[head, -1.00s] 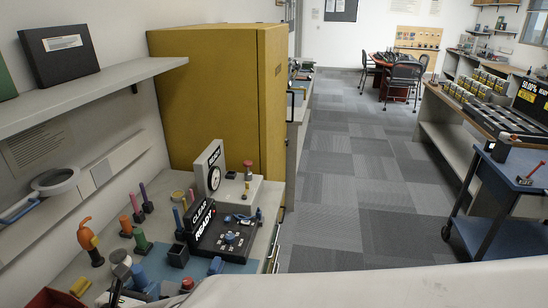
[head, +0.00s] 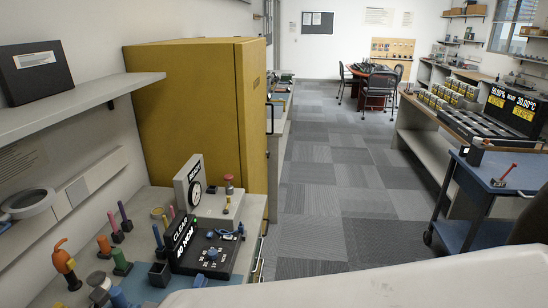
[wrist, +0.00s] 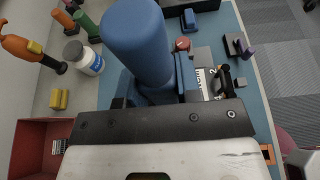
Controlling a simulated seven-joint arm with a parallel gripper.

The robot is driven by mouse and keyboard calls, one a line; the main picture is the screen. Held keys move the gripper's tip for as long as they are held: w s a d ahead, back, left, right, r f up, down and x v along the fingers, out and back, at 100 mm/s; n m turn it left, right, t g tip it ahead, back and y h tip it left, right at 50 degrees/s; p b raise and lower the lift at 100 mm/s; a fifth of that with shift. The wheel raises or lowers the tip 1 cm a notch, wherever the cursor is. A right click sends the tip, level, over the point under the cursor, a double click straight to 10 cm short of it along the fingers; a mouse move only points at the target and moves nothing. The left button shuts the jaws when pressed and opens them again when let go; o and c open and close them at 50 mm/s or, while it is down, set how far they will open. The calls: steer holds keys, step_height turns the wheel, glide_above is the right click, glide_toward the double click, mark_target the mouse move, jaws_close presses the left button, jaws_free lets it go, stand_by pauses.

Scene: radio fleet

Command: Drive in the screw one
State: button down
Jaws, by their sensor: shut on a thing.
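My gripper (wrist: 152,94) is shut on a thick blue cylinder (wrist: 140,42), which looks like a tool handle. The cylinder stands up toward the wrist camera and hides what is below it. Right of it, on the blue mat (wrist: 238,28), is a pale part marked "2" (wrist: 206,83) with a black curved piece (wrist: 224,82) beside it. I cannot make out screw one in either view. My gripper is not clearly visible in the head view.
A red bin (wrist: 40,140) is lower left. The aisle floor (head: 330,190) is clear.

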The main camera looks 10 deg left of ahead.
mark_target(114, 301)
steer(key=shift+r, duration=2.45)
steer(key=shift+w, duration=0.1)
steer(key=shift+w+d+r, duration=0.1)
steer(key=shift+w+d, duration=0.1)
steer(key=shift+w, duration=0.35)
steer(key=w+d+f+m+h, duration=0.1)
steer(key=w+d, duration=0.3)
steer(key=w, duration=0.7)
steer(key=w+d+f+m+h, duration=0.1)
steer(key=w+d, duration=0.2)
steer(key=w, duration=0.9)
steer(key=w+d+f, duration=0.2)
steer(key=w+d, duration=0.5)
steer(key=w, duration=0.3)
steer(key=w+d+f, duration=0.3)
steer(key=w+d, duration=0.4)
steer(key=w, duration=0.2)
steer(key=w+d+f, duration=0.4)
steer(key=w+d, duration=0.1)
steer(key=d, duration=0.8)
steer(key=w+d+f+m+h, duration=0.1)
steer(key=w+d+f, duration=0.4)
steer(key=d, duration=0.8)
steer(key=w+d+f+h, duration=0.1)
steer(key=w+d+f, duration=0.3)
steer(key=d, duration=0.9)
steer(key=w, duration=0.2)
steer(key=shift+w+d+f+g, duration=0.15)
steer(key=shift+w+f+g, duration=0.15)
steer(key=shift+w+f, duration=0.1)
